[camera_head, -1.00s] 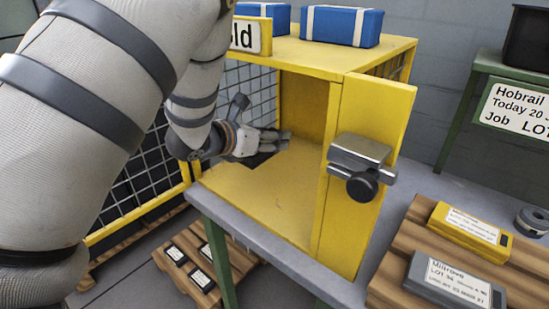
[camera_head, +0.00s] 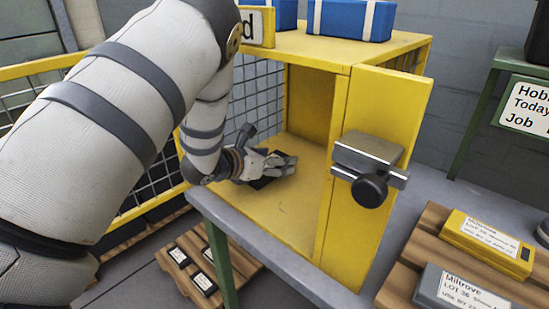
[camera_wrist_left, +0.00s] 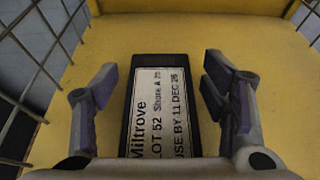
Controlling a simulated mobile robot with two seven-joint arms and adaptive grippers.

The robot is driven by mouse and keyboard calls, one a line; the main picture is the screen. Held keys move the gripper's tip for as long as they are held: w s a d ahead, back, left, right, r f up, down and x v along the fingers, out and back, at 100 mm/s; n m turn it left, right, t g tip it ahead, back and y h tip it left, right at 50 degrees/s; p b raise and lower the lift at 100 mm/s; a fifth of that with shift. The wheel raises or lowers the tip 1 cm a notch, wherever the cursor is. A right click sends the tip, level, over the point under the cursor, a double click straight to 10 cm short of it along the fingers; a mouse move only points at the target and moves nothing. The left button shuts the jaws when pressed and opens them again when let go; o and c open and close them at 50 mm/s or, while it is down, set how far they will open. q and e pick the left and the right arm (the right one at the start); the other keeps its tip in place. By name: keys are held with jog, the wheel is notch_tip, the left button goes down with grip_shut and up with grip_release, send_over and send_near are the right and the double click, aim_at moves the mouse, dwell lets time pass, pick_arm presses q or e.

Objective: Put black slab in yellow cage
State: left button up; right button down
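The yellow cage (camera_head: 300,205) stands on a grey-topped table with its door swung open at the right. The black slab (camera_wrist_left: 160,110), with a white Miltrove label reading LOT 52, lies flat on the cage's yellow floor in the left wrist view. In the head view, part of the black slab (camera_head: 262,184) shows under my left gripper (camera_head: 284,166), inside the cage. My left gripper's fingers (camera_wrist_left: 160,78) stand apart on both sides of the slab, with a gap visible at each side. My right gripper is not in view.
The open door with its latch and knob (camera_head: 368,165) stands right of the opening. Blue cases (camera_head: 350,18) sit on the cage top. A wooden pallet at the right holds a yellow slab (camera_head: 487,243) and a grey slab (camera_head: 462,288). Mesh (camera_head: 258,85) closes the cage's left side.

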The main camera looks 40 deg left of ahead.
pick_arm(q)
jog(key=shift+r, duration=0.2)
jog(key=p+v, duration=0.2)
jog(key=v, duration=0.9)
jog(key=shift+r, duration=0.25)
jog(key=shift+s, duration=0.5)
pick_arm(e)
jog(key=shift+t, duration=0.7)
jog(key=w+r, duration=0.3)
